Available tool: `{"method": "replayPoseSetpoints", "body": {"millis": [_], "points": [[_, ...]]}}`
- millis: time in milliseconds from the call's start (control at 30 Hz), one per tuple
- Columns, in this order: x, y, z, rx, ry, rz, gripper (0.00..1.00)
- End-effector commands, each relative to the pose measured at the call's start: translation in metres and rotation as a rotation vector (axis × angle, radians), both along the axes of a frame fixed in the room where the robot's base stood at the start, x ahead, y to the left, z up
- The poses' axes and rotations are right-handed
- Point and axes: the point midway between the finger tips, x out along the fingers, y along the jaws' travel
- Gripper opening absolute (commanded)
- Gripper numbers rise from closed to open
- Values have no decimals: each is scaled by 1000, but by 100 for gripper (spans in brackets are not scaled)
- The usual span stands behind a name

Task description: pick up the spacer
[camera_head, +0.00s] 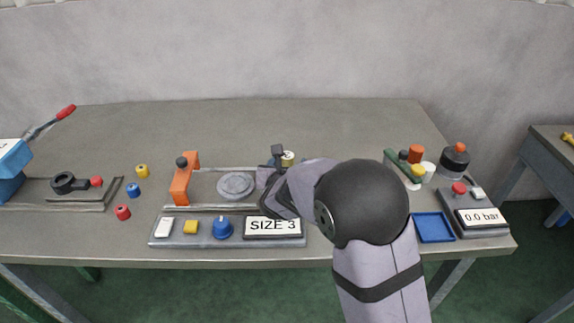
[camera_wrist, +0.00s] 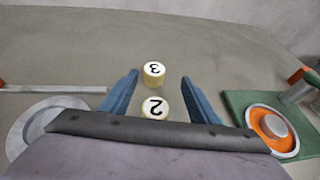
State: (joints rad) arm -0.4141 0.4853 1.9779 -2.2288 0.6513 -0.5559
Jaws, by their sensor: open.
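Two short cream cylinders with yellowish sides, which look like spacers, stand upright on the table in the wrist view. The one marked 3 (camera_wrist: 154,70) is farther off, and the one marked 2 (camera_wrist: 155,107) is nearer, its lower edge hidden by my gripper body. My gripper (camera_wrist: 160,77) is open, its blue fingers to the left and right of the pair, with no contact visible. In the head view one cream cylinder (camera_head: 288,156) shows beside my gripper's fingers; the other is not clearly seen there. A display (camera_head: 273,226) reads SIZE 3.
A fixture with an orange bracket (camera_head: 181,184) and a round grey disc (camera_head: 236,184) lies left of my gripper. A green base with coloured cylinders (camera_head: 404,171), a blue tray (camera_head: 433,228) and a 0.0 bar gauge box (camera_head: 481,217) stand right. The table behind is clear.

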Motion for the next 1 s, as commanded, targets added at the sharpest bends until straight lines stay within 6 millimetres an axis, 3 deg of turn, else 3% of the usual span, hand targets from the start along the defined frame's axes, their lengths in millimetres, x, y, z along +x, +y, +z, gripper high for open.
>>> {"method": "replayPoseSetpoints", "body": {"millis": [733,1000], "points": [[25,2,-10,-12,-3,16,55],[49,4,-21,-13,-1,15,55]]}}
